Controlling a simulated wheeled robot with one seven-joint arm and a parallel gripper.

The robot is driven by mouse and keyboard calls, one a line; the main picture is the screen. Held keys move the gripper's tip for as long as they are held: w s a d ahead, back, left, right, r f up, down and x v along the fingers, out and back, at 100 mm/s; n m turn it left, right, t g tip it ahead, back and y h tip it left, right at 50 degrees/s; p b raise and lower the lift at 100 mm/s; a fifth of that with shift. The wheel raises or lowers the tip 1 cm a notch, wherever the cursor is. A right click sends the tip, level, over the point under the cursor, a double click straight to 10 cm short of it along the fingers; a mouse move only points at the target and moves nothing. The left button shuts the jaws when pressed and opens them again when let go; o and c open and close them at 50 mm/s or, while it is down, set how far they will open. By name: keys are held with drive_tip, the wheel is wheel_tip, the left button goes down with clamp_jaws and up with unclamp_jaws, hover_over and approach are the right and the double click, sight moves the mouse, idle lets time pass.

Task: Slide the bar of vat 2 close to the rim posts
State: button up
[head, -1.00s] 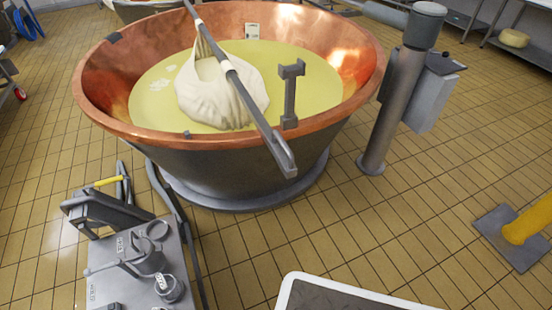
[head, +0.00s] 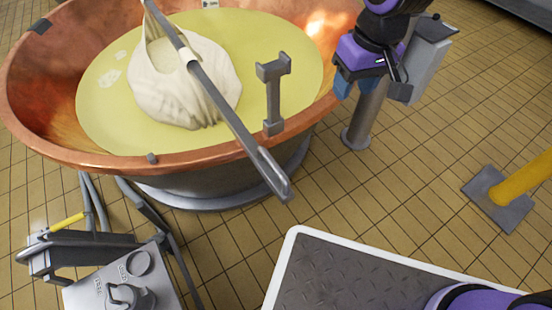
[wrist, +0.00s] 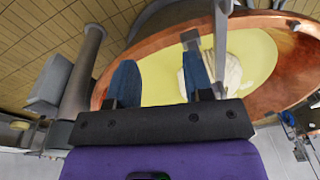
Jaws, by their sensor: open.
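The copper vat (head: 40,120) holds yellow liquid and a pale cloth bundle (head: 185,85) hanging from a grey bar (head: 228,115). The bar lies across the vat, and its near end sticks out past the front rim. A grey rim post (head: 273,95) with a forked top stands at the near rim, right of the bar and apart from it in the picture. My gripper (head: 356,88) is open and empty, at the vat's right side, well right of the bar and post. In the wrist view, its blue fingers (wrist: 158,82) are spread before the vat, with the bundle (wrist: 190,75) beyond.
A grey column (head: 368,118) with a box (head: 428,65) stands close behind my gripper. A control stand (head: 105,285) with hoses is at lower left. A yellow post (head: 522,178) on a floor plate is at right. Tiled floor between is clear.

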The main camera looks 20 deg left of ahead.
drive_tip(key=n+g, duration=0.2)
approach(275, 163)
drive_tip(key=r, duration=0.1)
drive_tip(key=f, duration=0.3)
drive_tip(key=s+f, duration=0.1)
drive_tip(key=f, duration=0.2)
drive_tip(key=a+f, duration=0.1)
drive_tip(key=f, duration=0.3)
drive_tip(key=shift+s, duration=0.25)
drive_tip(key=shift+w+d, duration=0.1)
clamp_jaws()
